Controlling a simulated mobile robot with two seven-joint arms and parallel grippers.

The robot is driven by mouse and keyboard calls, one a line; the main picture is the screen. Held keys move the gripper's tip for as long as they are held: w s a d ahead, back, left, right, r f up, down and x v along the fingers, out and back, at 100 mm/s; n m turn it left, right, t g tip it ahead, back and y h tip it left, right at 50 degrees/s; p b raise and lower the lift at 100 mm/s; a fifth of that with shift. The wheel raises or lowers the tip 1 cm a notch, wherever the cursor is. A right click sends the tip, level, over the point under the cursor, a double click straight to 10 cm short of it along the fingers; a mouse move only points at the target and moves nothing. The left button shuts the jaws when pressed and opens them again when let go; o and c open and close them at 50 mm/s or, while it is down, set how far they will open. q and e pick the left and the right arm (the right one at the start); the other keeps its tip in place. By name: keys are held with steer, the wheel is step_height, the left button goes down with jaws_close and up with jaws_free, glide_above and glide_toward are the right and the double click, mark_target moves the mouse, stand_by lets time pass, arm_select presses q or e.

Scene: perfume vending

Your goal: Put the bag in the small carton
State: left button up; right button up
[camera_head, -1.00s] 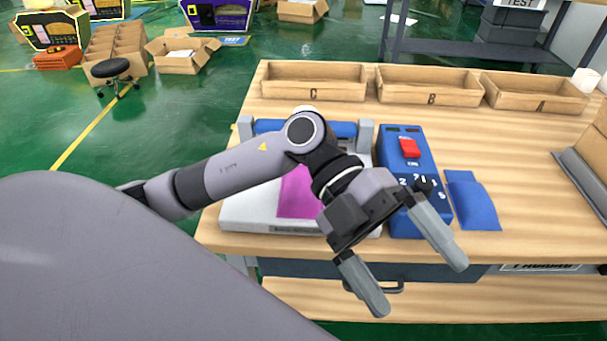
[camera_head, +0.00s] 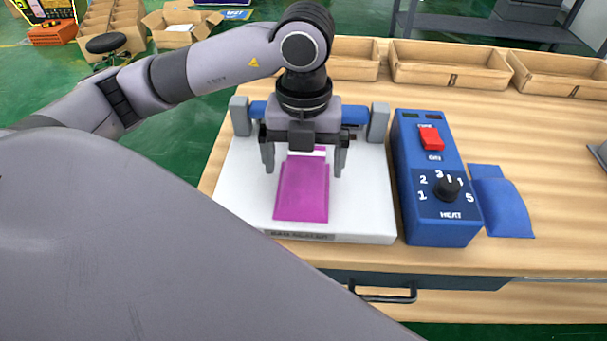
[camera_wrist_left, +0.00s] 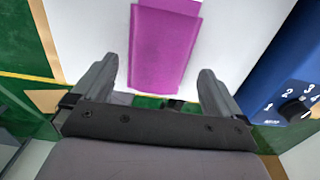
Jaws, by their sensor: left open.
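A flat magenta bag (camera_head: 301,195) lies on the white bed of the sealing machine (camera_head: 362,205). It also shows in the left wrist view (camera_wrist_left: 163,50), between and beyond the fingers. My left gripper (camera_head: 304,172) is open and empty, with its fingers pointing down on either side of the bag's far end. I cannot tell how high the fingertips are above the bed. An open carton (camera_head: 180,30) stands on the floor at the back left; I cannot tell whether it is the small carton. My right gripper is out of view.
A blue control box (camera_head: 435,180) with a red switch and a black knob stands right of the machine. A blue pouch (camera_head: 503,205) lies beside it. Open wooden trays (camera_head: 450,68) line the table's back.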

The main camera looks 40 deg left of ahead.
mark_target(303, 175)
arm_select(q)
steer(key=shift+f, duration=1.6)
steer(key=c, duration=1.1)
steer(key=shift+o, duration=0.2)
steer(key=shift+r, duration=0.15)
